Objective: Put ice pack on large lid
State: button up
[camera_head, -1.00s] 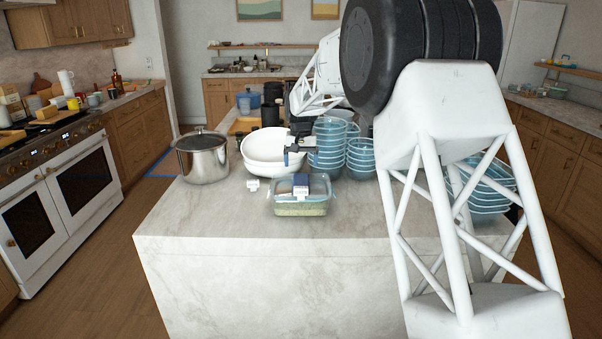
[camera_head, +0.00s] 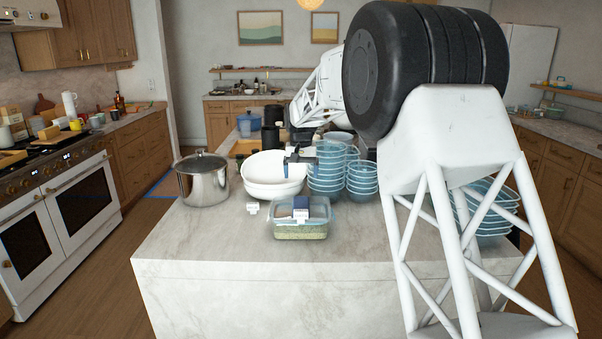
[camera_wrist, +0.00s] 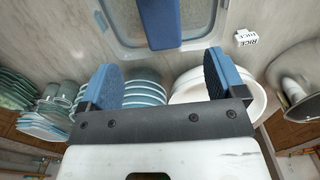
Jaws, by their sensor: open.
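A dark blue block with a white label, apparently the ice pack (camera_head: 301,204), lies on the lid (camera_head: 318,213) of a clear container with green contents at the counter's front. I cannot tell whether this is the large lid. In the wrist view the blue block (camera_wrist: 159,22) lies across the pale, rounded lid (camera_wrist: 118,35). My gripper (camera_wrist: 163,80) is open, its two blue-backed pads apart with nothing between them.
White bowls (camera_head: 268,185) and blue bowl stacks (camera_head: 325,180) stand behind the container. A steel pot (camera_head: 203,182) stands left, with a small white RICE label (camera_head: 252,208) nearer. More blue containers (camera_head: 488,212) are right, partly behind my arm. The counter's front strip (camera_head: 215,245) is clear.

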jog(key=shift+r, duration=0.1)
jog(key=s+d+r, duration=0.3)
jog(key=s+d, duration=0.1)
jog(key=s, duration=0.5)
jog(key=s+d+r+t, duration=0.1)
jog(key=s+d+r, duration=0.25)
jog(key=s, duration=0.65)
jog(key=s+d+r, duration=0.2)
jog(key=s+d, duration=0.3)
jog(key=s, duration=0.4)
jog(key=s+d+f, duration=0.2)
jog(key=s+f, duration=0.1)
jog(key=s, duration=0.8)
jog(key=s+d+f+t, duration=0.1)
jog(key=s+d+f, duration=0.1)
jog(key=s, duration=0.9)
jog(key=s+d+f, duration=0.2)
jog(key=s+f, duration=0.2)
jog(key=s, duration=0.7)
jog(key=shift+s+d+f+t, duration=0.2)
jog(key=shift+s+f+t, duration=0.05)
jog(key=shift+t, duration=0.05)
